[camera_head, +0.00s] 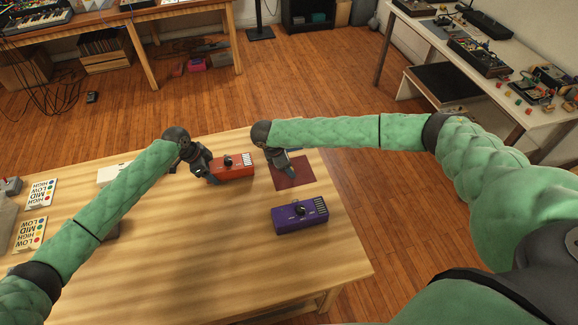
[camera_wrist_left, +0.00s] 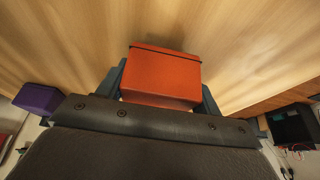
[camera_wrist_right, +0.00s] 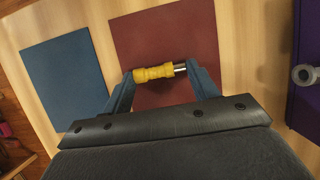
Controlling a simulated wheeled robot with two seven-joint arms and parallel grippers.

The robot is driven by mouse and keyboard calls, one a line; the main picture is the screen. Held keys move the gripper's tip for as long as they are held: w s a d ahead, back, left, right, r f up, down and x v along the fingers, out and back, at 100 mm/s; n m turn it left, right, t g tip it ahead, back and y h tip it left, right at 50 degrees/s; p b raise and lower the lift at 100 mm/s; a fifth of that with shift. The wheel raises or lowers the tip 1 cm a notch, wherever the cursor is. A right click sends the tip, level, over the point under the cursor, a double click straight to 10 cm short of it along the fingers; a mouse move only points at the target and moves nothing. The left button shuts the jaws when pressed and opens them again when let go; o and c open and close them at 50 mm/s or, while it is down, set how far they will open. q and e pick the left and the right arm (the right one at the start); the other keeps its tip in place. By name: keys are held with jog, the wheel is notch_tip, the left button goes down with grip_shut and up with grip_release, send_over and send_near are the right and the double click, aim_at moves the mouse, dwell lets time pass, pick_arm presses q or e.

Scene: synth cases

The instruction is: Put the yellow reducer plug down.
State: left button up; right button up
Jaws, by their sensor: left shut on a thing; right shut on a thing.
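The yellow reducer plug (camera_wrist_right: 153,73), with a silver metal end, lies crosswise between the fingers of my right gripper (camera_wrist_right: 160,78), which is shut on it. It is over the dark red mat (camera_wrist_right: 190,30); I cannot tell whether it touches the mat. In the head view my right gripper (camera_head: 288,172) is over the mat (camera_head: 298,176) and hides the plug. My left gripper (camera_head: 212,178) is shut on the orange-red pedal box (camera_head: 235,168), which also shows between its fingers in the left wrist view (camera_wrist_left: 162,75).
A blue mat (camera_wrist_right: 62,85) lies beside the dark red one. A purple pedal box (camera_head: 300,214) stands nearer me. Labelled cards (camera_head: 30,233) and a white box (camera_head: 112,174) are at the left. The table's (camera_head: 220,270) near middle is clear.

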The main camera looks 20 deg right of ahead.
notch_tip(320, 180, up, 11)
jog(key=m+g, duration=0.2)
jog(key=m, duration=0.2)
jog(key=shift+y, duration=0.3)
jog(key=shift+w+f, duration=0.15)
jog(key=shift+f, duration=1.45)
jog(key=shift+w+f, duration=0.15)
jog(key=shift+f, duration=1.45)
jog(key=shift+w+f, duration=0.15)
jog(key=shift+f, duration=1.45)
jog(key=shift+f, duration=0.65)
jog(key=o, duration=1)
jog(key=shift+o, duration=0.2)
